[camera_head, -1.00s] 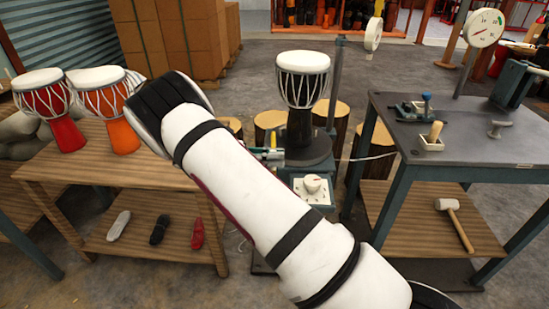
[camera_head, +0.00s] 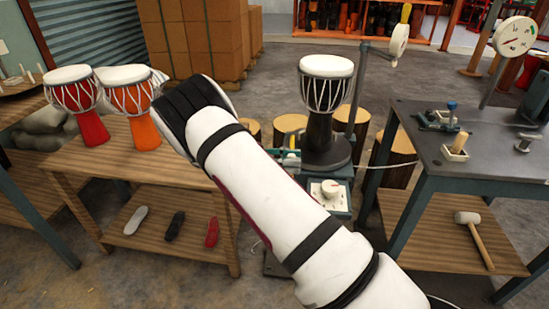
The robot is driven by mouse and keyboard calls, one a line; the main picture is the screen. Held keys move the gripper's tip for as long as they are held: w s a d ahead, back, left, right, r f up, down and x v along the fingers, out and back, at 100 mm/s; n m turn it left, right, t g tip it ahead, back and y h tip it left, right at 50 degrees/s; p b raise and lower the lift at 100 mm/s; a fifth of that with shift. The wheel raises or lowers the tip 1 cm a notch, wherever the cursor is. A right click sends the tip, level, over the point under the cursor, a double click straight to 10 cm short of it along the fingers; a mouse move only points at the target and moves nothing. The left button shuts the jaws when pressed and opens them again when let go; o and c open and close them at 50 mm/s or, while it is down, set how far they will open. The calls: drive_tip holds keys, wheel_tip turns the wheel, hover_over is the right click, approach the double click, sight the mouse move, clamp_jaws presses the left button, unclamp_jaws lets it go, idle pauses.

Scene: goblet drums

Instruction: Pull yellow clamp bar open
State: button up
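A small yellow piece (camera_head: 291,141), perhaps the clamp bar, shows beside the dark round stand (camera_head: 325,156) under a white-headed black goblet drum (camera_head: 324,95).
A wooden bench (camera_head: 75,150) on the left bears red and orange drums (camera_head: 136,112). A grey-topped table (camera_head: 440,160) on the right holds small fixtures, with a mallet (camera_head: 473,235) on its shelf. A control box with a knob (camera_head: 330,190) sits below the drum stand. Log stumps (camera_head: 290,124) stand behind.

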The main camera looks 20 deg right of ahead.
drive_tip(key=v, duration=1.1)
drive_tip(key=shift+a, duration=0.25)
